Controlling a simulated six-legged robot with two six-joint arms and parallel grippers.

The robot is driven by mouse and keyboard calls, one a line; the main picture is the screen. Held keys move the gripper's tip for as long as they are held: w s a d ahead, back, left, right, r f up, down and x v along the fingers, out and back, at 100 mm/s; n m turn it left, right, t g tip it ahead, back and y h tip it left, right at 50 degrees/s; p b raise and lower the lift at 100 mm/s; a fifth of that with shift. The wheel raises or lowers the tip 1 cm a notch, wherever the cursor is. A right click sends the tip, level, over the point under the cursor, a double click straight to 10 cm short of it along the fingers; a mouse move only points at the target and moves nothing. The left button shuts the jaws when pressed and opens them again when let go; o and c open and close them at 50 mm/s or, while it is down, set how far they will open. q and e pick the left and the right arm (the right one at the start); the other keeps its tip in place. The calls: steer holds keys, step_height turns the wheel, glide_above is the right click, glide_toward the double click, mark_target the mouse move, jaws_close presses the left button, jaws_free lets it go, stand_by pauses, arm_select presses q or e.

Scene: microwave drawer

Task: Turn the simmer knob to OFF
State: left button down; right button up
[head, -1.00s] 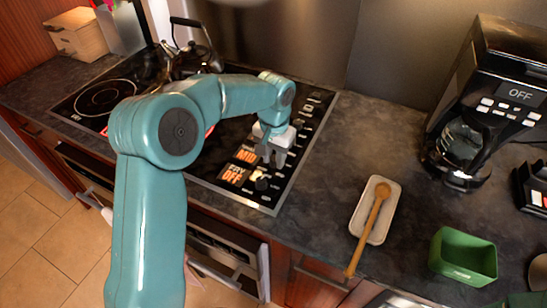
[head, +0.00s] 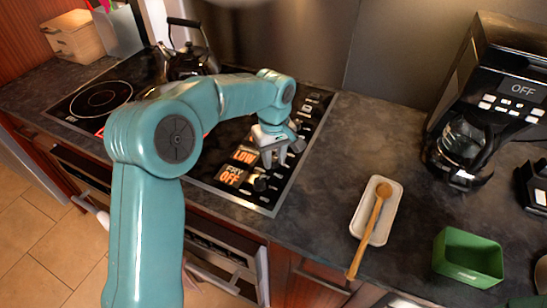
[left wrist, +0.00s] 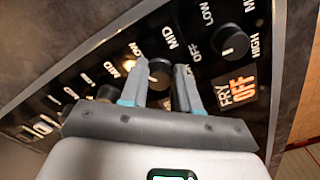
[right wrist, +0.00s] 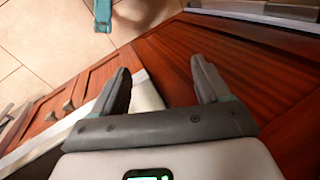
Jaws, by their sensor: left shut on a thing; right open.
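The simmer knob (left wrist: 160,72) is a round black knob on the stove's black control strip, with LOW, MID and OFF marks around it in the left wrist view. My left gripper (left wrist: 162,82) is shut on it, one finger on each side. In the head view, the left gripper (head: 275,160) hides this knob. The orange display beside it (head: 244,155) reads LOW; its small upper word is too small to read. My right gripper (right wrist: 161,76) is open and empty, low in front of wooden cabinet fronts, and outside the head view.
The fry knob (left wrist: 235,42) is close to the held knob, and its display (head: 231,176) reads FRY OFF. A kettle (head: 190,58) stands at the stove's back. A white spoon rest (head: 382,232) with a wooden spoon and a green box (head: 468,276) are on the right counter.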

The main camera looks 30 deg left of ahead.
mark_target(274, 158)
arm_select(q)
steer(key=n, duration=0.5)
steer(key=shift+w+n+b, duration=0.15)
steer(key=shift+n+b, duration=0.15)
steer(key=shift+b, duration=0.05)
steer(key=n, duration=0.5)
steer(key=shift+b, duration=0.3)
steer(key=c, duration=0.8)
jaws_free()
steer(key=shift+a, duration=0.1)
step_height(274, 158, up, 16)
steer(key=shift+r+p, duration=0.2)
steer(key=shift+p, duration=1)
